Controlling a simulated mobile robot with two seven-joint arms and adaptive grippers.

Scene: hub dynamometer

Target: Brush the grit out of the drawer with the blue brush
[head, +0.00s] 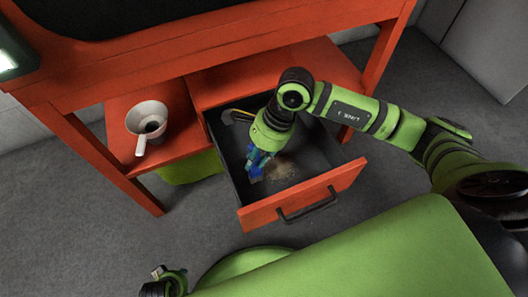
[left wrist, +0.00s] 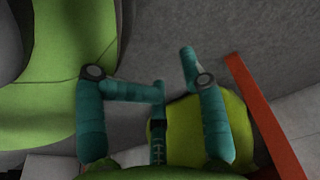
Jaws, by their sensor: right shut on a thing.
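The drawer (head: 318,192) stands pulled out under the orange bench, with an orange front and dark inside. A tan patch of grit (head: 281,171) lies on its floor, towards the front. My right gripper (head: 258,157) reaches down into the drawer, shut on the blue brush (head: 256,171), just left of the grit. The fingers and brush blend in blue, and I cannot tell whether the bristles touch the floor. My left gripper (head: 168,278) is at the bottom left, away from the drawer. In the left wrist view its teal fingers (left wrist: 173,75) are apart and empty.
A white cup-like vessel with a handle (head: 147,119) stands on the orange shelf left of the drawer. A yellow-green bin (head: 190,168) is below that shelf. A small dark and yellow item (head: 237,115) lies at the drawer's back left. Grey floor (head: 110,240) is clear.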

